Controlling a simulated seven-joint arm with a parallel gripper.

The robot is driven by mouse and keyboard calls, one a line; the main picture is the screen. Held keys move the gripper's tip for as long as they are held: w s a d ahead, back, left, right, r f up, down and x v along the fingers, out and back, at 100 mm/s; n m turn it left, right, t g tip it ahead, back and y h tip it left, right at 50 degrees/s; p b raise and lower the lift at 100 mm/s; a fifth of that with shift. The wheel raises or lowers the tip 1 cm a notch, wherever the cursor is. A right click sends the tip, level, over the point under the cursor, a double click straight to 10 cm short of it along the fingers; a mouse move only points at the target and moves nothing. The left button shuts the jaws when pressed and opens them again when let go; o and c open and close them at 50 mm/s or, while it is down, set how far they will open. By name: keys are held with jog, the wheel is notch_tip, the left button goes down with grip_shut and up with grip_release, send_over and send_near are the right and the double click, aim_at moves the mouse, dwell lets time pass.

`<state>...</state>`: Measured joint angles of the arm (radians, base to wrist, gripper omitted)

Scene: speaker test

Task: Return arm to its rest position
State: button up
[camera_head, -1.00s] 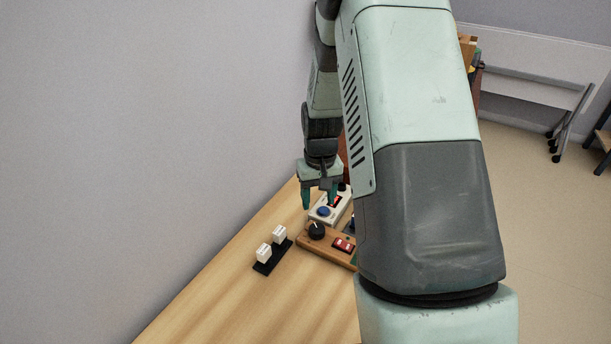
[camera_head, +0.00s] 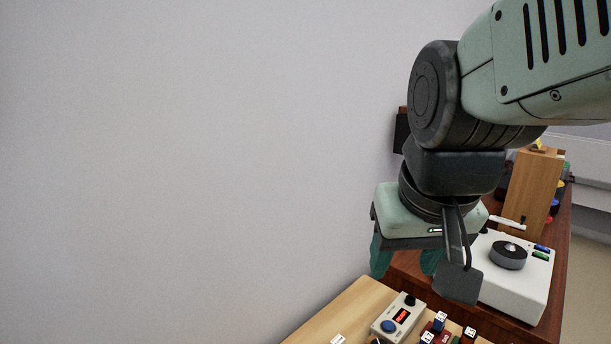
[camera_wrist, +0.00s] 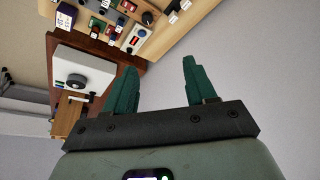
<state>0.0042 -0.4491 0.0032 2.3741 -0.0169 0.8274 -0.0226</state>
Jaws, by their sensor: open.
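My gripper (camera_head: 407,262) hangs over the far end of the light wooden table in the head view, with its green fingers pointing down. In the wrist view my gripper (camera_wrist: 158,85) has its two fingers well apart, with nothing between them. Below it in the head view is a small pale box (camera_head: 398,318) with a blue button, a red display and a black knob. It also shows near the top of the wrist view (camera_wrist: 137,38).
A white device with a dark round dial (camera_head: 508,256) stands on a dark reddish-brown surface to the right. A wooden block (camera_head: 533,190) is behind it. Small labelled blocks (camera_head: 440,322) sit at the bottom edge. The wall (camera_head: 200,150) at left is bare.

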jog(key=s+r+t, duration=0.1)
jog(key=s, duration=0.6)
jog(key=shift+a+r, duration=0.2)
jog(key=shift+a, duration=0.2)
jog(key=shift+w, duration=0.1)
dwell(0.3)
jog(key=shift+o, duration=1.3)
jog(key=shift+d, duration=0.1)
jog(key=shift+o, duration=1.1)
jog(key=shift+w+d+r+m, duration=0.2)
jog(key=shift+w+m, duration=0.1)
jog(key=shift+m, duration=0.1)
jog(key=o, duration=0.3)
jog(key=w+d+m, duration=0.1)
jog(key=w+m, duration=0.1)
jog(key=w+d+r+m+t+h, duration=0.1)
jog(key=w+d+m, duration=0.1)
jog(key=m, duration=0.1)
jog(key=w+d+m, duration=0.2)
jog(key=shift+d+r+h, duration=0.25)
jog(key=shift+h, duration=0.15)
jog(key=shift+o, duration=0.2)
jog(key=w+d+f+m+g+y, duration=0.25)
jog(key=w+d+f+g, duration=0.25)
jog(key=w+d+f, duration=0.6)
notch_tip(320, 180, down, 10)
jog(key=a, duration=0.2)
jog(key=shift+a+f+n+y, duration=0.15)
jog(key=shift+f+n+y, duration=0.1)
jog(key=shift+n+y, duration=0.15)
